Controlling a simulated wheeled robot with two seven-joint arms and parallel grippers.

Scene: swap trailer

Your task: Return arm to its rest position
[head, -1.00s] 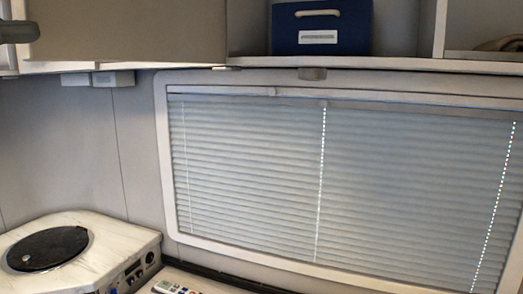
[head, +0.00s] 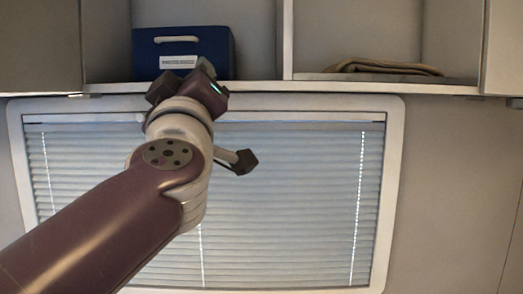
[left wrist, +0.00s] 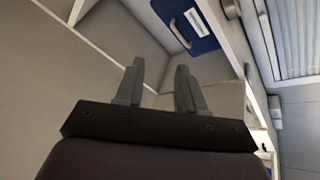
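My left arm (head: 110,225) rises from the lower left of the head view, in front of the window and below the blue box. Its wrist (head: 180,125) is up near the shelf edge, and the fingers cannot be made out clearly there. In the left wrist view my left gripper (left wrist: 158,85) has its two grey fingers apart, with nothing between them. My right gripper is in neither current view.
An open shelf (head: 345,85) runs above the window. It holds a blue box (head: 215,45) with a pale handle and label, and a folded brown cloth (head: 385,67). The blue box also shows in the left wrist view (left wrist: 185,25). A pleated blind (head: 290,200) covers the window.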

